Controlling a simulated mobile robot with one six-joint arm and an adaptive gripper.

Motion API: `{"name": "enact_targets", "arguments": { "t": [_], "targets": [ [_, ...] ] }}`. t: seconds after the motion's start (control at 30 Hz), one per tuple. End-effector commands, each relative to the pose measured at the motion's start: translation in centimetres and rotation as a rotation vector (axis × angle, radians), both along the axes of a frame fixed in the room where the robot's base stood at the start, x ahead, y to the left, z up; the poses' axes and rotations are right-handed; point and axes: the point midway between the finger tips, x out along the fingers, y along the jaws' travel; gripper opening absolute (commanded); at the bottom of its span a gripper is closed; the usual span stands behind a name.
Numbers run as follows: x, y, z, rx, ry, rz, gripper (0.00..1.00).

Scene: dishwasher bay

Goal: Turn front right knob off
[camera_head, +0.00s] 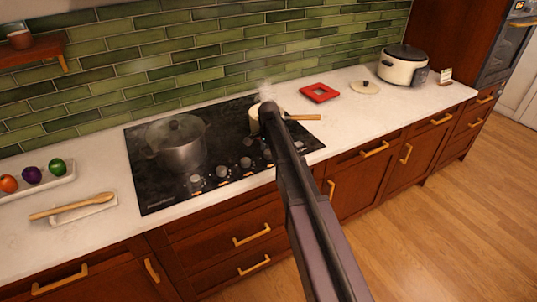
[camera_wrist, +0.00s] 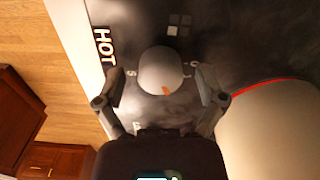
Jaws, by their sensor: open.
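My gripper (camera_wrist: 158,72) is open, with one finger on each side of a round pale grey knob (camera_wrist: 161,70) bearing an orange mark. I cannot tell whether the fingers touch the knob. In the head view several knobs (camera_head: 222,171) stand along the front and right of the black cooktop (camera_head: 150,196). My arm reaches over the cooktop's right side there and hides my gripper and the knob between its fingers.
A cream pan (camera_head: 254,120) with a wooden handle (camera_head: 303,117) steams beside my arm; a pale rounded body with a red glowing edge (camera_wrist: 275,130) is close to my right finger. A glass-lidded pot (camera_head: 177,152) stands left.

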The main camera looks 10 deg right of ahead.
Motion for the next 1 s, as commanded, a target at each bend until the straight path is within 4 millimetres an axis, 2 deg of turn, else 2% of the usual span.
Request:
{"name": "enact_targets", "arguments": {
  "t": [0.2,0.4,0.47,0.5,1.0],
  "targets": [
    [0.00,0.07,0.02,0.000,0.000,0.001,0.89],
    [0.00,0.07,0.02,0.000,0.000,0.001,0.30],
    [0.00,0.05,0.02,0.000,0.000,0.001,0.12],
    [0.00,0.05,0.02,0.000,0.000,0.001,0.06],
    [-0.04,0.04,0.00,0.000,0.001,0.074,0.07]
  ]
}}
